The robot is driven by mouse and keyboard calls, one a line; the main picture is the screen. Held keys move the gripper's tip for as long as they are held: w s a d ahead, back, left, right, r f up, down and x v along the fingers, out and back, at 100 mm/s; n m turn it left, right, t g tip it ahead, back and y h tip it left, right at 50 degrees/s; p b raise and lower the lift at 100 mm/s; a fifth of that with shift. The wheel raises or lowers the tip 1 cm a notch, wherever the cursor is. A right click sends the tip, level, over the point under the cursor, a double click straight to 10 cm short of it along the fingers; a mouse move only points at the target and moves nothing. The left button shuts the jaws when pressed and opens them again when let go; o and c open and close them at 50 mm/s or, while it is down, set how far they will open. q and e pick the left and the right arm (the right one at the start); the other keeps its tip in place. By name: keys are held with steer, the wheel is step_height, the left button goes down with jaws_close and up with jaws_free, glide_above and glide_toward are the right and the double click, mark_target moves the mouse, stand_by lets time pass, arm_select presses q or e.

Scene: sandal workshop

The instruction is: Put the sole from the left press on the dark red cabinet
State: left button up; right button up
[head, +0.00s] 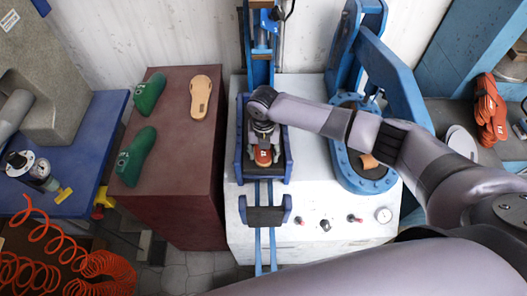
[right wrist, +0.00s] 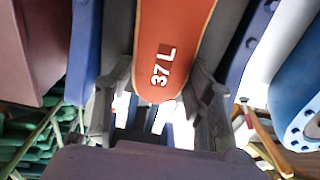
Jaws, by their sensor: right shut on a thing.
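The sole (head: 264,157) is orange-red and lies within the blue frame of the left press (head: 240,165). In the right wrist view the sole (right wrist: 175,35) carries the mark "37 L" and sits between the two fingers. My right gripper (head: 263,146) is in the left press, shut on the sole's near end. The dark red cabinet (head: 170,180) stands left of the press. My left gripper is not in view.
Two green lasts (head: 150,92) (head: 136,157) and a tan sole (head: 200,97) lie on the cabinet; its front right part is bare. The round blue press (head: 349,176) stands right. Orange-red soles (head: 487,108) lie far right. A blue table (head: 98,150) is left.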

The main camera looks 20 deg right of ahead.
steer(key=shift+c, duration=0.6)
steer(key=shift+w+d+r, duration=0.1)
steer(key=shift+w+r, duration=0.05)
steer(key=shift+w+d+r, duration=0.2)
steer(key=shift+w+r, duration=0.65)
steer(key=shift+r, duration=0.1)
